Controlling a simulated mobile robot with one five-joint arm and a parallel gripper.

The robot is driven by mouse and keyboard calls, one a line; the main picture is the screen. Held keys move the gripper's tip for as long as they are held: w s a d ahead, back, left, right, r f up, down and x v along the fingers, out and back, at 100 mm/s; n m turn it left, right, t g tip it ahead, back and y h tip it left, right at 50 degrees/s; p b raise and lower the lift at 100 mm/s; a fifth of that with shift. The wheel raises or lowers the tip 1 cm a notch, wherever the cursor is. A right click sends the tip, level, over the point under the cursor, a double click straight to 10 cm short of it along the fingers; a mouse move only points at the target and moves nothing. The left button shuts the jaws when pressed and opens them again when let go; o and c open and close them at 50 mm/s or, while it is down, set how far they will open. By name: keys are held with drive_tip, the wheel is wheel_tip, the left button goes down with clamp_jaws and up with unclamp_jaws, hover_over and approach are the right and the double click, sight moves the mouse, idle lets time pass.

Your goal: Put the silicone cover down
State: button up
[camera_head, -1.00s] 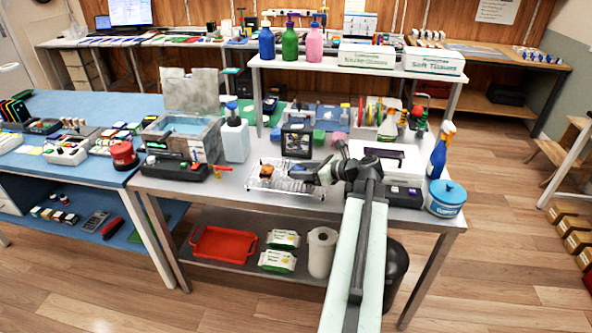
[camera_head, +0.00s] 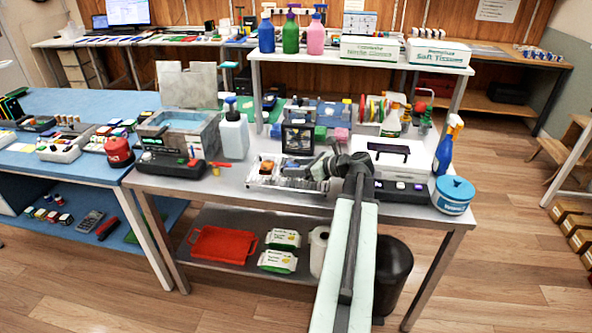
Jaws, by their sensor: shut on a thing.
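A small orange-brown item (camera_head: 266,167) shows just behind the jaws. I cannot tell whether it touches the gripper.
A grey basin of water (camera_head: 180,130) and a white bottle with a blue pump (camera_head: 234,135) stand to the left. A dark-framed box (camera_head: 298,138) stands behind the gripper. A white machine (camera_head: 395,150), a blue spray bottle (camera_head: 447,148) and a blue tub (camera_head: 453,195) stand right.

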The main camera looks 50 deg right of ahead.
drive_tip(key=shift+f, duration=0.2)
drive_tip(key=o, duration=1.3)
drive_tip(key=shift+o, duration=0.2)
drive_tip(key=shift+r, duration=0.2)
